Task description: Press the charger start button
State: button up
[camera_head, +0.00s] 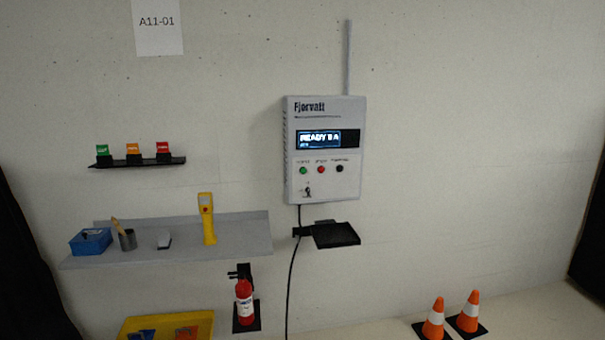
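The charger (325,181) is a pale grey box on the wall, right of the middle in the head view. Its lit display (319,139) reads something like "READY" with more text. Below it are a green button (303,170), a red button (321,170) and a black button (340,169) in a row. Their labels are too small to read surely; the green one's may be "START". A key switch (307,191) sits lower left on the box. My gripper is not in view.
A black bracket shelf (336,235) juts out under the charger, and a cable (291,280) hangs down. A grey shelf (180,246) with a yellow handheld device (207,222) is left. A fire extinguisher (244,302) and traffic cones (434,320) are low.

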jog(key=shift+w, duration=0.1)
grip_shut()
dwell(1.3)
